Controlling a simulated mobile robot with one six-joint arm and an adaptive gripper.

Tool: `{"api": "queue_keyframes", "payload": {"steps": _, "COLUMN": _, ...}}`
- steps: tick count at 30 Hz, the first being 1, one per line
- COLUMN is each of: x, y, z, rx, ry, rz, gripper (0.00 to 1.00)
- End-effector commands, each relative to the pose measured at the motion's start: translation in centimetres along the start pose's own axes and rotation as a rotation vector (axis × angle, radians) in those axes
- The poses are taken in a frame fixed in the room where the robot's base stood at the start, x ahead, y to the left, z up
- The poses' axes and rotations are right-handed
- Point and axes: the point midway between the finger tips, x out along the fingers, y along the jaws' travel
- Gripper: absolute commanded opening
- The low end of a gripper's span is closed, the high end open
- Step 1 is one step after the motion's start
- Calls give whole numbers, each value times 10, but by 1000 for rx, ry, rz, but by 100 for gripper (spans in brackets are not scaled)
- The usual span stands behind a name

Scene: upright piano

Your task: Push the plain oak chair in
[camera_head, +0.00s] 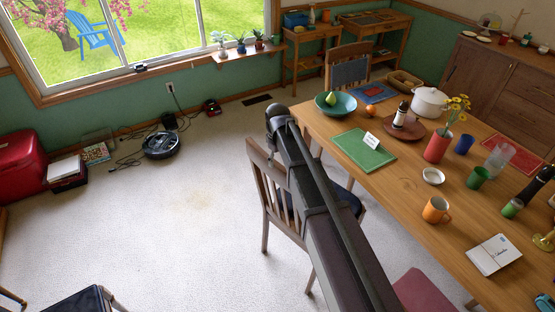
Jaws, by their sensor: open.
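A wooden chair (266,188) with a slatted back stands at the near left side of the dining table (405,185). Its back faces left, toward the open floor, and its dark seat lies on the table side. I take it to be the plain oak chair. My dark arm crosses over it and hides part of its back and seat. I cannot tell whether arm and chair touch. The arm ends in a rounded joint just above the chair's back; no gripper fingers show.
A chair with a blue-grey back (349,70) stands at the table's far end. A red seat (424,291) shows at the bottom. A robot vacuum (160,145) and cables lie by the window wall. The carpet (185,215) left of the chair is clear.

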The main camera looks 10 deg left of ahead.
Motion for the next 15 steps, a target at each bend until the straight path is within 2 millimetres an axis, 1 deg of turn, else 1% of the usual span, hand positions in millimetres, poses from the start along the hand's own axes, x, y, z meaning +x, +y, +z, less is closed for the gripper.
{"api": "queue_keyframes", "payload": {"steps": 1, "x": -5, "y": 0, "z": 0, "rx": 0, "ry": 0, "rz": 0, "gripper": 71}}
{"api": "queue_keyframes", "payload": {"steps": 15, "x": -28, "y": 0, "z": 0, "rx": 0, "ry": 0, "rz": 0, "gripper": 71}}
